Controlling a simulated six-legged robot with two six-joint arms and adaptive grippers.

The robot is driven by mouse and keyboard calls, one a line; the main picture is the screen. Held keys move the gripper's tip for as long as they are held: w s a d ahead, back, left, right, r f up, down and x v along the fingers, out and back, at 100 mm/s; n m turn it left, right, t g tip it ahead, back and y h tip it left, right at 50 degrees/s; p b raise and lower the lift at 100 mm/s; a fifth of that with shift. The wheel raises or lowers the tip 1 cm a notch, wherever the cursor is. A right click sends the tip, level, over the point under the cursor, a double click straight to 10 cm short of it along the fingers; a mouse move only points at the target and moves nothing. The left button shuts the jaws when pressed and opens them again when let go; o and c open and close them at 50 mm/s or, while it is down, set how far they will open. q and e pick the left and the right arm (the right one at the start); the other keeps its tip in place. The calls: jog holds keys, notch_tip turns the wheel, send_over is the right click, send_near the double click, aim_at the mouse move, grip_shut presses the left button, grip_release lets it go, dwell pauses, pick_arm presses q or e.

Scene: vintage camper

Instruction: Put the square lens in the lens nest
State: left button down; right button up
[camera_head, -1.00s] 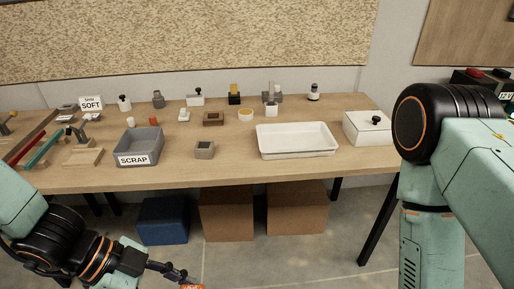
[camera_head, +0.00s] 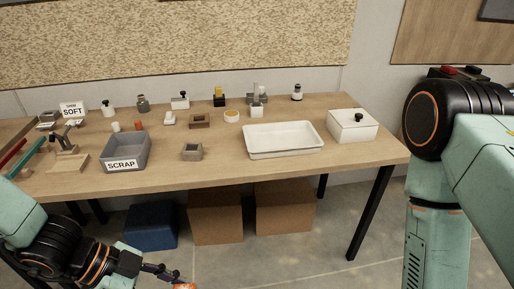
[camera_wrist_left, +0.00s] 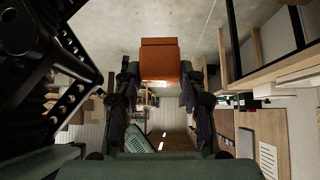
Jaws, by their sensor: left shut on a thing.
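My left gripper (camera_head: 176,278) is low at the bottom edge of the head view, in front of the table and below its top. It is shut on an orange square-sided piece, likely the square lens (camera_wrist_left: 160,62), which sits between the fingertips in the left wrist view. In the head view only a sliver of the orange piece (camera_head: 184,285) shows. A small grey square block with a recess (camera_head: 192,152) stands near the table's front edge. A brown block with a square recess (camera_head: 200,121) stands behind it. I cannot tell which is the lens nest. My right gripper is out of view.
The wooden table (camera_head: 230,171) holds a grey SCRAP bin (camera_head: 127,150), a white tray (camera_head: 284,139), a white lidded box (camera_head: 352,126) and several small items at the back. Cartons (camera_head: 285,207) and a blue box (camera_head: 150,226) are beneath.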

pick_arm(q)
jog(key=shift+s+d, duration=0.1)
jog(key=shift+d, duration=0.2)
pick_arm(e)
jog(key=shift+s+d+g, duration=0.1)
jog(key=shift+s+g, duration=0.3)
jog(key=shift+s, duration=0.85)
pick_arm(q)
jog(key=shift+a, duration=0.25)
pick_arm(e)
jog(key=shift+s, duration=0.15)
